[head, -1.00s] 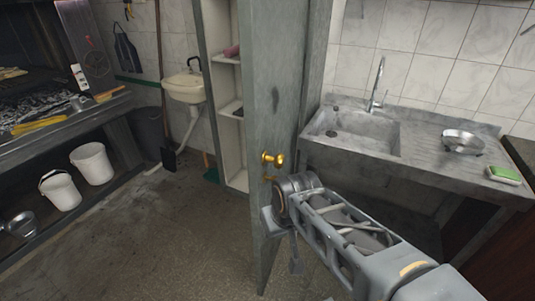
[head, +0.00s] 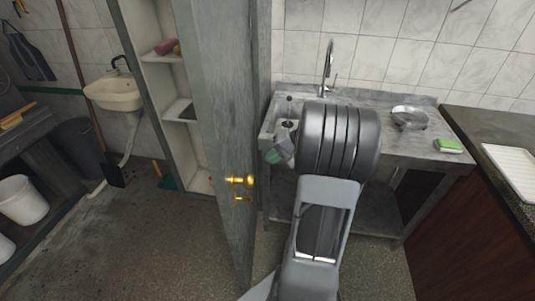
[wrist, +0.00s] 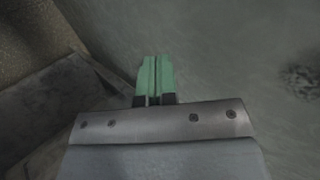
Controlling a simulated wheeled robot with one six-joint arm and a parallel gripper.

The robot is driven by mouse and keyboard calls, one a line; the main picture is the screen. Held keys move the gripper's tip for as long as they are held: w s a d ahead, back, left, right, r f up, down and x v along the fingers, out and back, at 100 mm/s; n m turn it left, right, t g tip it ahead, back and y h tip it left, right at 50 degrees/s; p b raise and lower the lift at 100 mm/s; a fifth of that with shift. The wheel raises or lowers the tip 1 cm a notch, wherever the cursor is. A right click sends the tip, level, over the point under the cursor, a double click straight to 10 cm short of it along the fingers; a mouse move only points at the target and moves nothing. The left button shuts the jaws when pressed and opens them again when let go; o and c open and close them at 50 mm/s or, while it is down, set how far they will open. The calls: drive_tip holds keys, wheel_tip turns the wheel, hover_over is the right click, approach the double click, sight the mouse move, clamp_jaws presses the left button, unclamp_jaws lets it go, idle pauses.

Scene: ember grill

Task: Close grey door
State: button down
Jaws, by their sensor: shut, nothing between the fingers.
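The grey door (head: 222,110) stands open in the head view, swung out from a shelved cabinet (head: 160,75) whose inside shows to its left. A brass knob (head: 242,181) sits on the door near its free edge. My gripper (head: 272,155) is on the right side of the door, partly hidden behind my wrist, above the sink area. In the head view a gap shows between its tips and the door. In the wrist view its green fingers (wrist: 155,76) are together and empty, before a blurred grey surface that I cannot identify surely.
A stone sink counter (head: 385,150) with a metal bowl (head: 410,117) and a green sponge (head: 447,145) stands behind my arm. A dark-topped cabinet (head: 495,125) is at right. A small basin (head: 113,93) and white bucket (head: 22,200) are at left.

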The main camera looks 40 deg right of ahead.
sight(238, 171)
drive_tip(key=shift+w+a+f+p, duration=0.4)
drive_tip(key=shift+w+a+f, duration=0.5)
drive_tip(key=shift+a, duration=0.3)
drive_tip(key=shift+w+a+f+p, duration=0.45)
drive_tip(key=shift+w+a+f, duration=0.25)
drive_tip(key=shift+w+a, duration=0.45)
drive_tip(key=shift+w+a+f+p, duration=0.4)
drive_tip(key=shift+w+a+f, duration=0.45)
drive_tip(key=shift+a, duration=0.4)
